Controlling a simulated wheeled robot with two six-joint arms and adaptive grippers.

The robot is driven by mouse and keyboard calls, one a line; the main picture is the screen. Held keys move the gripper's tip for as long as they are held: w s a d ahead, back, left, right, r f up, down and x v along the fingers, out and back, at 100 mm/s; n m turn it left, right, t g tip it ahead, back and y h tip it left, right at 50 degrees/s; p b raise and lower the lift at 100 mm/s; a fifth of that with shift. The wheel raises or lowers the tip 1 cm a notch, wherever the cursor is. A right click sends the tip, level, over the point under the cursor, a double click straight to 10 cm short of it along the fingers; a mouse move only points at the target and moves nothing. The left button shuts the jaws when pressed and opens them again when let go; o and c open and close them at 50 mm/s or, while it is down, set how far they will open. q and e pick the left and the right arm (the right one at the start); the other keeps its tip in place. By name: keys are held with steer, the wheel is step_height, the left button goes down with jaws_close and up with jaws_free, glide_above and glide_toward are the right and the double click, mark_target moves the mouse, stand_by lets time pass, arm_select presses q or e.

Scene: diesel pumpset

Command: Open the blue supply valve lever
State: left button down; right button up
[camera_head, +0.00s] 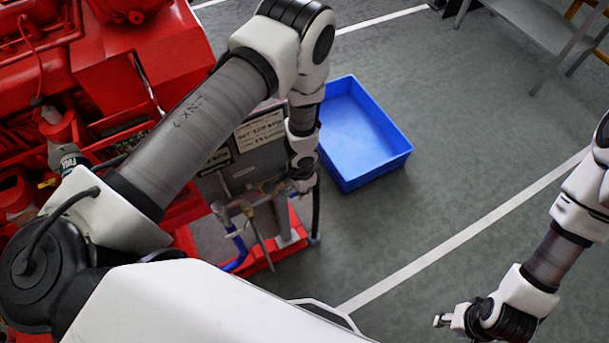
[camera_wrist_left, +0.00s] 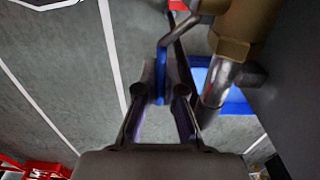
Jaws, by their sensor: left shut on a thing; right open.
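The blue valve lever (camera_wrist_left: 160,76) stands between the fingers of my left gripper (camera_wrist_left: 159,95) in the left wrist view. The gripper is shut on it. A bent metal arm runs from the blue grip up toward the brass valve body (camera_wrist_left: 233,35) at the upper right. In the head view my left gripper (camera_head: 303,182) is at the pipework beside the pumpset, and the lever's grip cannot be made out there. My right gripper (camera_head: 445,319) is open and empty over the floor at the lower right.
The red diesel pumpset (camera_head: 130,70) fills the upper left. A grey panel with labels (camera_head: 245,165) stands close to my left wrist. A blue hose (camera_head: 236,250) hangs below the pipework. An empty blue bin (camera_head: 360,130) is on the floor. The floor to the right is mostly clear.

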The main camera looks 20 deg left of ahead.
arm_select(q)
steer(key=shift+s+f, duration=0.1)
stand_by(0.3)
steer(key=c, duration=1.3)
jaws_free()
